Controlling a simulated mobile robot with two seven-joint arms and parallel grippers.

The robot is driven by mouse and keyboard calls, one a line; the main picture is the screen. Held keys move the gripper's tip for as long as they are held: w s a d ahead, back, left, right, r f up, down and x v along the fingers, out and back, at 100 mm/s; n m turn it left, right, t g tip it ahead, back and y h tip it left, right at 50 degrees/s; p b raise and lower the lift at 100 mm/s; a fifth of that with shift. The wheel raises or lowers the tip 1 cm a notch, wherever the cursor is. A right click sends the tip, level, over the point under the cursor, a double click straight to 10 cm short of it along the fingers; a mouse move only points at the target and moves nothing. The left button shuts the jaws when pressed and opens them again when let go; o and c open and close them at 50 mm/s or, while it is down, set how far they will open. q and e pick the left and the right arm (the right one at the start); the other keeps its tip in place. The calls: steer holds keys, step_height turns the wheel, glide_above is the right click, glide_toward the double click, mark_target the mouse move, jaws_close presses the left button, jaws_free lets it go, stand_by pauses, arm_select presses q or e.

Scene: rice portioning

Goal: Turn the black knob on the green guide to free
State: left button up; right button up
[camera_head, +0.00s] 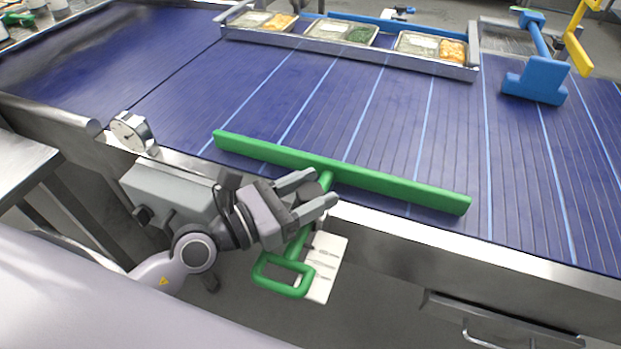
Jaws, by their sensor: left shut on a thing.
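The green guide (400,185) has a long bar lying across the near edge of the blue conveyor. Its stem runs toward me to a green loop handle (283,275) that hangs over the front edge. The black knob (308,192) sits on the stem just below the bar, partly hidden by fingers. My left gripper (318,194) comes in from the left, with its two grey fingers on either side of the knob, shut on it. A white label plate (324,268) is behind the handle; its print is too small to read. My right gripper is not in view.
A rail with several food trays (342,33) stands at the far side of the belt (330,100). A blue guide (537,80) is at the upper right. A round dial (131,131) is by the near left edge. The middle of the belt is clear.

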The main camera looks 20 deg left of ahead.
mark_target(298, 198)
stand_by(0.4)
arm_select(q)
steer(key=o, duration=1)
steer(key=shift+c, duration=0.2)
steer(key=b+v, duration=0.2)
steer(key=v, duration=0.3)
steer(key=shift+s+a+f, duration=0.1)
steer(key=shift+s+f, duration=0.05)
steer(key=shift+s, duration=0.05)
steer(key=shift+s+a+r+b, duration=0.2)
steer(key=shift+s+a+b, duration=0.1)
steer(key=shift+s+a, duration=0.3)
steer(key=shift+d, duration=0.1)
